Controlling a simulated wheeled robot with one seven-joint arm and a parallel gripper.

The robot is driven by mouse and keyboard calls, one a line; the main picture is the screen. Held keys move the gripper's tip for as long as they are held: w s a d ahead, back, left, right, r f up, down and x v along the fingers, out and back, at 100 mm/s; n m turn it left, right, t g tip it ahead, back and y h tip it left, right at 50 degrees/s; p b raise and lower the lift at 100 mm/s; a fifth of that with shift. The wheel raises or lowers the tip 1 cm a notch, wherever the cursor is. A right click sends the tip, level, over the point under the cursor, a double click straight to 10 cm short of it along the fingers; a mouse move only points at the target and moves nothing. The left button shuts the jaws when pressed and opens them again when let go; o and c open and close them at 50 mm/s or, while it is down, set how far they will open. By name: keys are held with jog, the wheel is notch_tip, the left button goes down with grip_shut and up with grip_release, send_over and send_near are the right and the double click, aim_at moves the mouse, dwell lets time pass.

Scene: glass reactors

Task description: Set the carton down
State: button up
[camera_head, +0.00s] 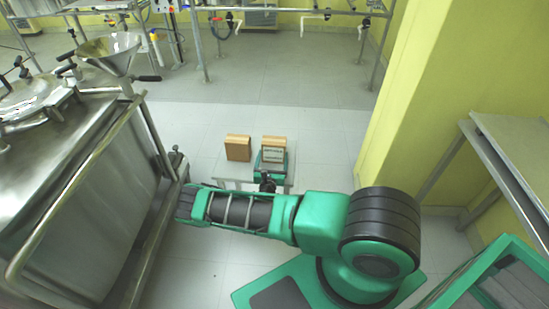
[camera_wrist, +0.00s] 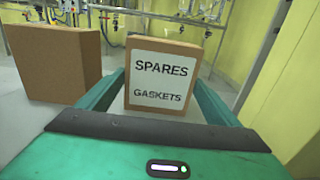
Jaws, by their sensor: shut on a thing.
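The brown carton with a white label reading "SPARES GASKETS" (camera_wrist: 160,82) stands upright between the two green fingers of my gripper (camera_wrist: 158,98) in the wrist view. My gripper is shut on it, one finger along each side. In the head view this carton (camera_head: 274,142) is over the small light table (camera_head: 226,171), at its right part. I cannot tell whether its base touches the tabletop; the gripper hides its lower part.
A second brown carton (camera_head: 237,147) stands left of the held one, with a gap between them; it also shows in the wrist view (camera_wrist: 55,65). A steel reactor vessel (camera_head: 75,190) is at left. A yellow wall (camera_head: 440,100) is at right. Open floor lies behind the table.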

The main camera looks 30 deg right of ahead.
jog(key=o, duration=1.2)
jog(key=shift+s, duration=0.1)
jog(key=v, duration=1.2)
jog(key=s+d+r+m+g, duration=0.3)
jog(key=d+r+m+g, duration=0.15)
jog(key=r+m, duration=0.35)
jog(key=s+d+r+m+g, duration=0.3)
jog(key=r+m+g, duration=0.3)
jog(key=r+m, duration=0.2)
jog(key=s+d+r+m+g, duration=0.3)
jog(key=d+r+m+g, duration=0.1)
jog(key=r+m+g, duration=0.25)
jog(key=s+a+r+m+y, duration=0.2)
jog(key=s+r+m+y, duration=0.1)
jog(key=s+r, duration=0.4)
jog(key=s+a+r+m+t+y, duration=0.1)
jog(key=s+r+m+y, duration=0.3)
jog(key=s+r, duration=0.4)
jog(key=s+a+r+m+t+y, duration=0.1)
jog(key=s+a+r+m+y, duration=0.2)
jog(key=s+r, duration=0.4)
jog(key=shift+s+a+r+m+y, duration=0.1)
jog(key=shift+s+a+m+y, duration=0.1)
jog(key=shift+s+m, duration=0.4)
jog(key=shift+s+a+r+m+y, duration=0.1)
jog(key=shift+s+a+r+m, duration=0.15)
jog(key=shift+s, duration=0.6)
jog(key=shift+s+a+m+y, duration=0.1)
jog(key=shift+s+a+m, duration=0.05)
jog(key=shift+s+m, duration=0.45)
